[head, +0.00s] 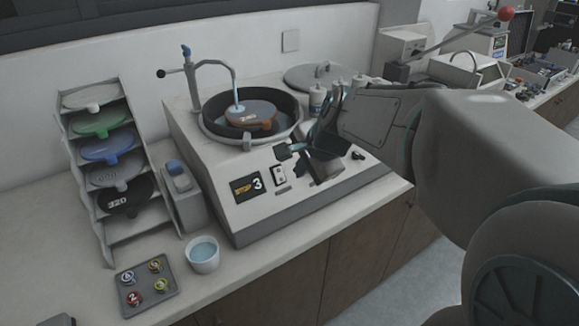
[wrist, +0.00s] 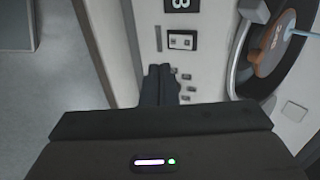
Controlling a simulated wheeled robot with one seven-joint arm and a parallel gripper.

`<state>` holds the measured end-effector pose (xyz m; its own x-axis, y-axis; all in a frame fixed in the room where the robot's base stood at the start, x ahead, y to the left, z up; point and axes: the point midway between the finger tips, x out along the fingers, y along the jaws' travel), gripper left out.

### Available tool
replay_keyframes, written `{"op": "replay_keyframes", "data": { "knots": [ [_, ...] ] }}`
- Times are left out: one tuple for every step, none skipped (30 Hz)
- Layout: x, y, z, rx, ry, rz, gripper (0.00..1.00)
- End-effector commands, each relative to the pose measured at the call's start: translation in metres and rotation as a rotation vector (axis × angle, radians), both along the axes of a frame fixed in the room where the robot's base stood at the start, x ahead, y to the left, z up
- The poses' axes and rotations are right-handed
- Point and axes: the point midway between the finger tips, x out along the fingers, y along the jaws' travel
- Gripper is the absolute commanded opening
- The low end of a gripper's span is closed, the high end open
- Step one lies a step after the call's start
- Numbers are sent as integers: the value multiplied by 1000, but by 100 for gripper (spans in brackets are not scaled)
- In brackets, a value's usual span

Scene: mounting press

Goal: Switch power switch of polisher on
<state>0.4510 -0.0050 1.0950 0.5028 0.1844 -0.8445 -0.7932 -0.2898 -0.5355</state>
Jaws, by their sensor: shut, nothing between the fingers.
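The polisher (head: 225,180) is a pale machine on the bench with a sloped front panel. A small black-and-white rocker switch (head: 278,174) sits on that panel, right of a dark display reading "STOP" and "3" (head: 247,187). In the wrist view the switch (wrist: 183,40) lies just beyond and slightly right of my fingertips. Its on or off position is too small to tell. My gripper (head: 283,152) is over the panel, close to the switch; its shut, empty fingers also show in the wrist view (wrist: 158,68). I cannot tell whether they touch the panel. My gripper hides part of the panel.
A black bowl (head: 210,121) with a brown disc (head: 250,113) and a tap (head: 196,66) is on top of the polisher. Left are a disc rack (head: 85,210), a cup of water (head: 202,262) and a grey tray (head: 165,298). Small buttons (wrist: 187,77) are beside my fingers.

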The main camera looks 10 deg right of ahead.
Motion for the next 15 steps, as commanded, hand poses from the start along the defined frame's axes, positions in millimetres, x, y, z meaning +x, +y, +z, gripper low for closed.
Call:
{"op": "replay_keyframes", "data": {
  "knots": [
    [-7,-3,8,0,-6,-4,0],
    [-10,-5,12,0,-5,-3,0],
    [-15,-7,17,-1,-6,-4,0],
    [-18,-8,21,-1,-5,-4,0],
    [-21,-9,24,-2,-5,-4,0],
    [-24,-10,28,-1,-5,-4,0],
    [-26,-11,30,-1,-4,-4,0],
    [-28,-11,32,0,-3,-3,0],
    [-31,-12,34,0,-2,-3,0],
    [-32,-12,36,0,-2,-3,0],
    [-33,-13,37,0,-2,-3,0],
    [-34,-13,38,0,-1,-3,0],
    [-35,-13,39,1,-1,-2,0],
    [-35,-13,39,0,0,-1,0],
    [-36,-13,39,1,0,-1,0]
  ]
}}
